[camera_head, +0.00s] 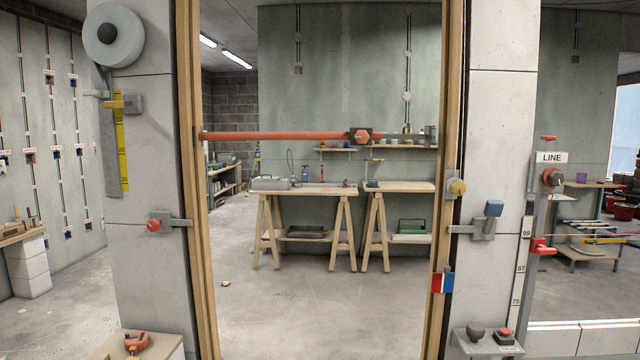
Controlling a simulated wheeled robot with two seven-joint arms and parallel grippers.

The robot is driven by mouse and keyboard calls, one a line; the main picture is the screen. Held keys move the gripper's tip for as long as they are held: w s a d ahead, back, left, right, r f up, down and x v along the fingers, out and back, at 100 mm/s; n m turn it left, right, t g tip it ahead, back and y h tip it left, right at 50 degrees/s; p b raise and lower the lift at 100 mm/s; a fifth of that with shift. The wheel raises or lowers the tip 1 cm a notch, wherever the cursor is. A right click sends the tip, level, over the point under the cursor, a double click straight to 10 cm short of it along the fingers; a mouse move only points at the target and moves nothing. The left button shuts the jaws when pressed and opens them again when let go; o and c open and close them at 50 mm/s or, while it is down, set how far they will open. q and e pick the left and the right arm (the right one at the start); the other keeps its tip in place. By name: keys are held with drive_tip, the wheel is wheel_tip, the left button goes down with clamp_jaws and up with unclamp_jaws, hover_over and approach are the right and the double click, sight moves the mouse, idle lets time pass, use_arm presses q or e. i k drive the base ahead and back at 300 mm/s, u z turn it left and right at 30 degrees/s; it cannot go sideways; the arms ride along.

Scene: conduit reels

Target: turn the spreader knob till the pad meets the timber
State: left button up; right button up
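An orange spreader bar (280,135) spans the timber door frame at mid-height. Its left end is at the left timber post (192,230). The spreader knob (361,136), orange-red on a dark block, sits towards the bar's right end. A thin grey rod (398,137) runs right from the block to a small grey pad (430,136) close to the right timber post (447,200). I cannot tell whether the pad touches the post or stands slightly apart. Neither of my grippers is in view.
Clamps with a red knob (153,225) and a yellow knob (458,187) stick out beside the posts. A red-white-blue block (442,282) is on the right post. Two trestle tables (305,188) (400,187) stand beyond the opening.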

sight(361, 137)
drive_tip(key=z, duration=0.05)
drive_tip(key=k, duration=0.45)
drive_tip(key=u, duration=1.05)
drive_tip(key=i, duration=2.25)
drive_tip(key=z, duration=0.75)
